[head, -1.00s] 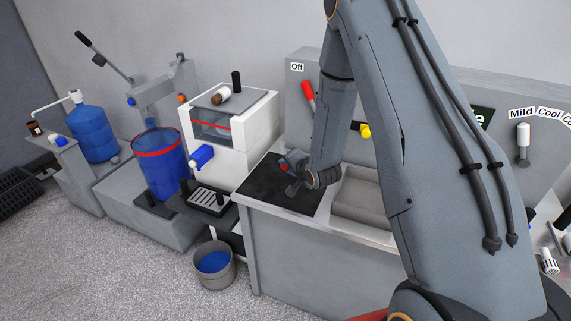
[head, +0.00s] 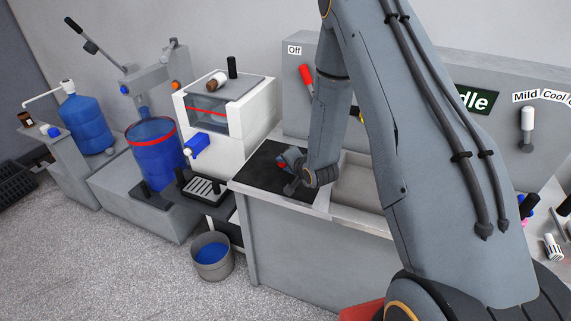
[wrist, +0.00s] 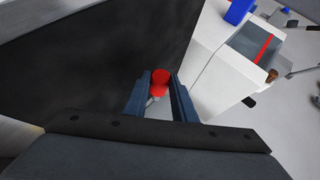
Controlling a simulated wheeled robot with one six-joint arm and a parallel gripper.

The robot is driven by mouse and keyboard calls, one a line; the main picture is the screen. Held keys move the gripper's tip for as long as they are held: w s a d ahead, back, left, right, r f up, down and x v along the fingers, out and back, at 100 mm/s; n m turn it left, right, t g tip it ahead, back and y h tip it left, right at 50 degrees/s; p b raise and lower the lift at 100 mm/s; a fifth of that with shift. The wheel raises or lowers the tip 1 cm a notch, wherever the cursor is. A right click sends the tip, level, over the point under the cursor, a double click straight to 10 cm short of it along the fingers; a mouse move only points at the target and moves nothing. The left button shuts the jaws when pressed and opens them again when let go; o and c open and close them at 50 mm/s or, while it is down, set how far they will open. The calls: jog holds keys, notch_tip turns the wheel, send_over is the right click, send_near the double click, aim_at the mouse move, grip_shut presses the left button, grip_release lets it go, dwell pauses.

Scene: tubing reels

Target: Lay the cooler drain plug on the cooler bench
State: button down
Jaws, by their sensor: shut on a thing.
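My gripper (head: 287,163) is shut on a small red cylindrical thing, which I take for the cooler drain plug (wrist: 160,77). In the wrist view the plug sits between the two blue fingers (wrist: 159,98), its red end showing past them. In the head view my gripper is above the black mat (head: 258,176) on the grey bench top; the gap below it is hard to judge. The white cooler (head: 222,146) with a blue tap (head: 198,145) stands to its left. It also shows in the wrist view (wrist: 222,65). I cannot tell which surface is the cooler bench.
A slotted drip tray (head: 204,188) is below the tap. A bucket of blue liquid (head: 211,256) stands on the floor. A sink basin (head: 362,184) is right of the mat.

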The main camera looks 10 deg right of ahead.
jog(key=shift+f, duration=0.3)
jog(key=c, duration=1.4)
grip_release()
jog(key=shift+s+f, duration=0.1)
jog(key=shift+s+d+f, duration=0.15)
jog(key=b+v, duration=0.1)
jog(key=v, duration=0.2)
jog(key=b+v, duration=0.1)
jog(key=v, duration=0.3)
jog(key=shift+s+r, duration=0.1)
jog(key=shift+r, duration=0.35)
